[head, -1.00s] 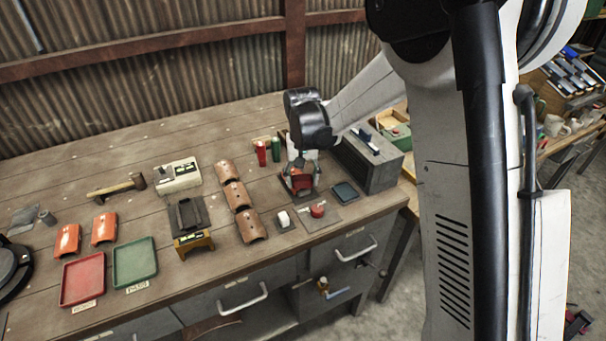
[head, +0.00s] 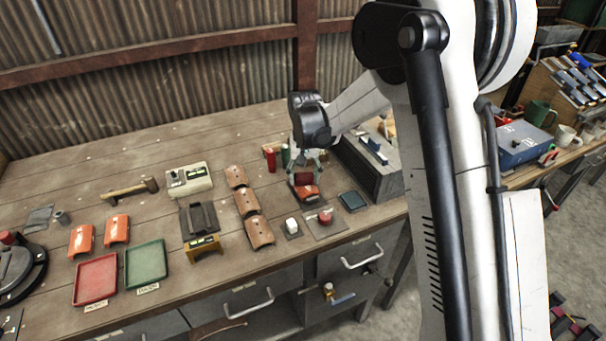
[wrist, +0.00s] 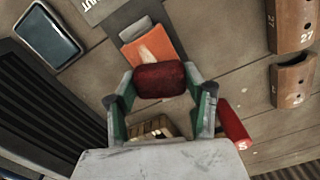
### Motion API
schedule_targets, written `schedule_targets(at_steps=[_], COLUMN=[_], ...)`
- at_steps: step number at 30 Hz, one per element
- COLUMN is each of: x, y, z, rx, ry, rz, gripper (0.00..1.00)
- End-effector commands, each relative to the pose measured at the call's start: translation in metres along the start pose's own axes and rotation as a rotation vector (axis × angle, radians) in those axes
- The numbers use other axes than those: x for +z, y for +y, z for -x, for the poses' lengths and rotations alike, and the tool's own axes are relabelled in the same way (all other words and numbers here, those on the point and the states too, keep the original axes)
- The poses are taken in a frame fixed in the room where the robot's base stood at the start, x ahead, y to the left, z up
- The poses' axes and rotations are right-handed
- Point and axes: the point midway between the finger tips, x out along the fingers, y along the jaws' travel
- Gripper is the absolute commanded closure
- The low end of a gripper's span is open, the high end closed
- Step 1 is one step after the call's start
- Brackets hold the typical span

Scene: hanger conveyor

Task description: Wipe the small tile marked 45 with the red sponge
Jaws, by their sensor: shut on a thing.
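My gripper (wrist: 160,98) is shut on the red sponge (wrist: 160,80), held between its two green-padded fingers. In the head view my gripper (head: 306,168) points down over the right part of the bench, with the sponge (head: 304,179) between its fingers. A small orange tile (wrist: 153,47) lies right by the sponge, on a dark mat; the sponge covers part of it in the wrist view. The tile also shows in the head view (head: 308,193). I cannot read a number on it, nor tell whether the sponge touches it.
Three curved brown tiles (head: 247,203) stand left of my gripper; 27 is readable on them in the wrist view (wrist: 293,32). A red cylinder (wrist: 234,127) stands close by. A dark blue tray (head: 352,201) and a grey block (head: 375,170) are to the right.

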Motion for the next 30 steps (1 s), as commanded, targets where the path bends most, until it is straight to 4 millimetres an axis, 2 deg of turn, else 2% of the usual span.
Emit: schedule_targets(at_steps=[16, 20, 30], x=[0.048, 0.046, 0.045], y=[0.018, 0.018, 0.019], z=[0.000, 0.027, 0.055], rx=[0.000, 0.000, 0.000], ry=[-0.001, -0.001, -0.001], rz=[-0.002, -0.003, -0.004], gripper=[0.75, 0.75, 0.75])
